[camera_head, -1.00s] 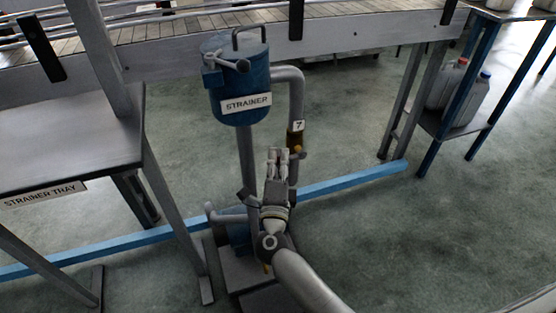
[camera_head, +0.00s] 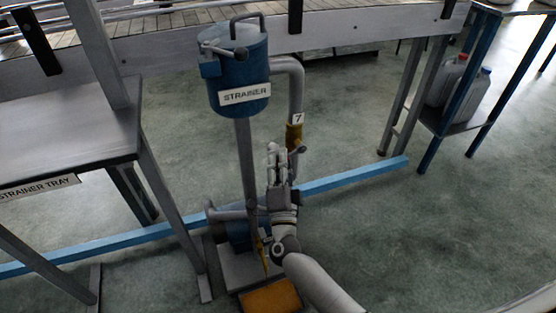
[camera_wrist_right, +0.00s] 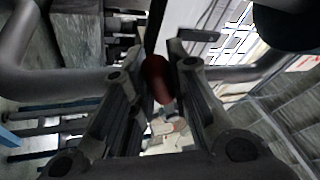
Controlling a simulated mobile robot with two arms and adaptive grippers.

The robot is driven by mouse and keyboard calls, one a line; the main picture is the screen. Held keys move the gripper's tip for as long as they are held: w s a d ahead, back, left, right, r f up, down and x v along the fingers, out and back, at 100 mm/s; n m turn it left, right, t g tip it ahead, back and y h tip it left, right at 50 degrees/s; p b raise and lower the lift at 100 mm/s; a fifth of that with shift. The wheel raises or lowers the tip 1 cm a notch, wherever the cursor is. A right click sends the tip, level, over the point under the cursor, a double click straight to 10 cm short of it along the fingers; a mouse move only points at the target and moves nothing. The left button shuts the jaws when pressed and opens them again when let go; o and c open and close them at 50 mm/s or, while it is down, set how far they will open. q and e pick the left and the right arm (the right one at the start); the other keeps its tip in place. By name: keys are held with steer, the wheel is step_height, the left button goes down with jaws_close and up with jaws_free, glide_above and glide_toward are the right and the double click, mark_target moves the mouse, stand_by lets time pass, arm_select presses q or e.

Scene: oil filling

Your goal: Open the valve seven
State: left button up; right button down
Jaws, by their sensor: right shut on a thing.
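Valve seven (camera_head: 293,136) is a yellow body with a white "7" label on the grey pipe to the right of the blue strainer (camera_head: 240,75). My right gripper (camera_head: 277,152) is just below and left of the valve body, its fingers pointing up and close together. In the right wrist view, a dark red, rounded piece (camera_wrist_right: 158,78) lies between the two fingers of my right gripper (camera_wrist_right: 160,85). It looks like the end of a handle; its link to the valve is hidden. My left gripper is not in view.
The strainer tray table (camera_head: 60,140) stands at the left. A blue floor rail (camera_head: 350,180) crosses behind my right arm. An orange surface (camera_head: 270,298) is low in front of the pump base. Grey jugs (camera_head: 447,80) sit on a shelf at the right. Open floor lies to the right.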

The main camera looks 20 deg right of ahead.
steer(key=d+f+n+y, duration=0.2)
steer(key=n+y, duration=0.3)
steer(key=n, duration=0.4)
steer(key=d+f+n+y, duration=0.2)
steer(key=d+n+y, duration=0.2)
steer(key=n, duration=0.6)
steer(key=shift+n+t+y, duration=0.3)
steer(key=shift+y, duration=0.3)
steer(key=shift+w, duration=0.1)
steer(key=c, duration=1.3)
jaws_free()
steer(key=shift+r, duration=0.1)
steer(key=shift+c, duration=0.2)
steer(key=v, duration=1.2)
